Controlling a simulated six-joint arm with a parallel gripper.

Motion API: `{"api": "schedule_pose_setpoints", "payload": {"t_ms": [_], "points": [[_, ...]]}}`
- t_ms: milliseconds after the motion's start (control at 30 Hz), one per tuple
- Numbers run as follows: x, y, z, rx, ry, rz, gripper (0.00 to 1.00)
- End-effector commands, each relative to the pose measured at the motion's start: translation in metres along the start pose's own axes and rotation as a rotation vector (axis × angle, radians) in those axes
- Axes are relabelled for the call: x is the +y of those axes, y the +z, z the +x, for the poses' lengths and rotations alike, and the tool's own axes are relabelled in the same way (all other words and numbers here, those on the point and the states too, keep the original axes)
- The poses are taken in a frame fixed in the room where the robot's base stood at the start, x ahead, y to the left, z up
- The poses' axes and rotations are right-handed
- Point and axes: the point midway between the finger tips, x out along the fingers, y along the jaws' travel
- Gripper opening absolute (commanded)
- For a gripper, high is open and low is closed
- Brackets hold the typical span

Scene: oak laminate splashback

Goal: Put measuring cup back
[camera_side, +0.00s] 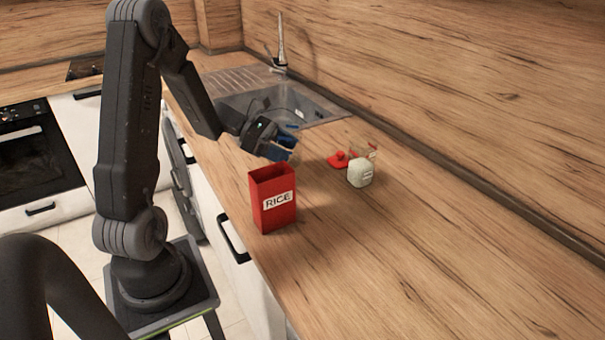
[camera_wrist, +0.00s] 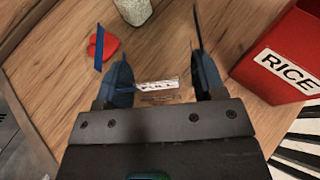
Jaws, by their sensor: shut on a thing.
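My gripper (camera_side: 284,149) is above the counter, just behind the red rice box in the side view. In the wrist view my gripper (camera_wrist: 155,77) has its blue fingers apart, shut on a clear measuring cup with a white label (camera_wrist: 157,86) reading "FULL". The cup's see-through walls are hard to make out, and I cannot tell its tilt. The red box (camera_side: 273,202), marked RICE, stands upright with its top open; it also shows at right in the wrist view (camera_wrist: 287,62).
A pale jar-like item (camera_side: 360,173) stands on the counter with a clear, red-marked piece behind it. The sink (camera_side: 270,100) is behind my gripper, and a wooden splashback (camera_side: 450,75) runs along the right. The right foreground counter is clear.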

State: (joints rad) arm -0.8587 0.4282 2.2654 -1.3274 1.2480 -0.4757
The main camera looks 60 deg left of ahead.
Motion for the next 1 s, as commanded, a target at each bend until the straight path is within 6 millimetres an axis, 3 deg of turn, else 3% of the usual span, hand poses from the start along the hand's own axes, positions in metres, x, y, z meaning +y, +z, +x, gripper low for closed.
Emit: {"api": "schedule_pose_setpoints", "payload": {"t_ms": [100,300,633,1000], "points": [[0.0,-0.004,0.029,0.0,-0.007,0.0,0.36],[0.003,-0.008,0.051,0.0,-0.003,0.001,0.36],[0.003,-0.042,0.067,-0.001,-0.003,0.0,0.36],[0.003,-0.046,0.068,-0.001,-0.002,0.002,0.36]]}}
